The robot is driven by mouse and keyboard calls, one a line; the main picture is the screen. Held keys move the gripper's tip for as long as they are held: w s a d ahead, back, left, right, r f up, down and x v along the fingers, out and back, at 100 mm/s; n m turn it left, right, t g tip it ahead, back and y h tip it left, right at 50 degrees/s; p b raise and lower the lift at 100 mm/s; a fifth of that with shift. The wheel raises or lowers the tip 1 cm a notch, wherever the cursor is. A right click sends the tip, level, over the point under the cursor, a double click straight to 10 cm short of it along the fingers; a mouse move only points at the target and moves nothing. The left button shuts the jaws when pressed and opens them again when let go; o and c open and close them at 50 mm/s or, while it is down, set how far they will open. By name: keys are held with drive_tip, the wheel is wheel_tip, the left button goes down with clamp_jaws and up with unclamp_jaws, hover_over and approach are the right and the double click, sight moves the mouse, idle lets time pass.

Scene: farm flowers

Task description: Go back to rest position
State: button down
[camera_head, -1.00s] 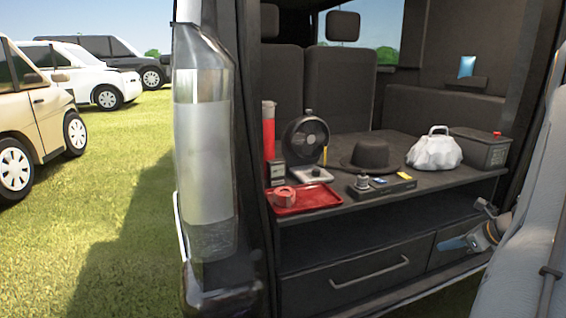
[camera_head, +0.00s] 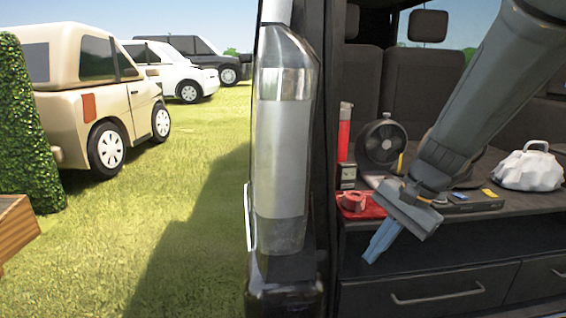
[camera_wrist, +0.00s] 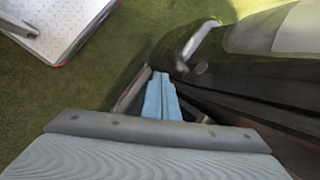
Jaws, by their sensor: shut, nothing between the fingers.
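My gripper (camera_head: 370,258) has blue fingers. They are closed together with nothing between them. In the head view it hangs from my grey arm in front of the open van back, pointing down and to the left, just below the shelf edge. In the wrist view the blue fingers (camera_wrist: 161,85) show together above the grass, near the van's rear corner. My arm hides part of the shelf and the things on it.
On the van shelf are a red tray (camera_head: 362,206), a fan (camera_head: 384,143), a red cylinder (camera_head: 344,135) and a white bag (camera_head: 527,169). The drawer handle (camera_head: 437,295) is below. The van's corner pillar (camera_head: 281,170) stands left. Grass (camera_head: 170,190) is open beyond it; parked cars stand behind.

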drive_tip(key=s+a+r+n+g+h, duration=0.1)
drive_tip(key=s+a+n+h, duration=0.1)
drive_tip(key=s+a+n, duration=0.6)
drive_tip(key=s+a+r+n+h, duration=0.25)
drive_tip(key=s+n, duration=0.35)
drive_tip(key=s, duration=0.3)
drive_tip(key=d+r+m+p, duration=0.3)
drive_tip(key=d+r+p, duration=0.6)
drive_tip(key=p, duration=1)
drive_tip(key=shift+s+d+r+p, duration=0.15)
drive_tip(key=shift+r+p, duration=0.2)
drive_tip(key=shift+r, duration=0.2)
drive_tip(key=shift+d+m, duration=0.1)
drive_tip(key=shift+m, duration=0.2)
